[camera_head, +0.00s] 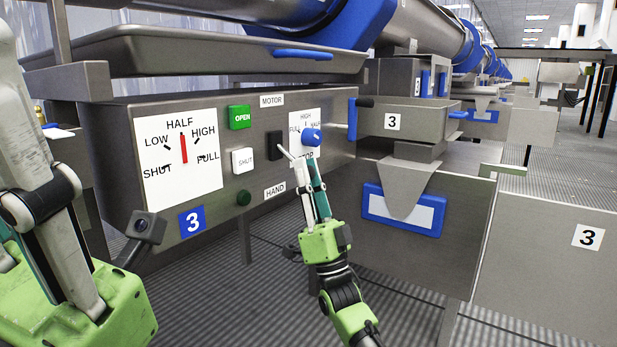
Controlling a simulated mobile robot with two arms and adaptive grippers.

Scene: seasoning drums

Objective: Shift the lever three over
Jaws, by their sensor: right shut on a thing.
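The switch by the MOTOR and HAND labels is a black plate (275,145) on the front of the grey control box marked 3. A thin pale lever (286,153) sticks out from it towards me. My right gripper (302,160) reaches up from below, its fingertips shut at the lever's outer end. The fingers partly cover the white dial card of the blue knob (311,137), just behind and right. My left gripper (45,190) is large at the left edge; its fingertips are cut off, so I cannot tell whether it is open.
A gauge card (180,180) with a red needle near HALF is left of the buttons. A green OPEN button (239,117) and white SHUT button (243,160) sit between gauge and switch. A grey bin (540,250) marked 3 stands at right. Striped floor lies below.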

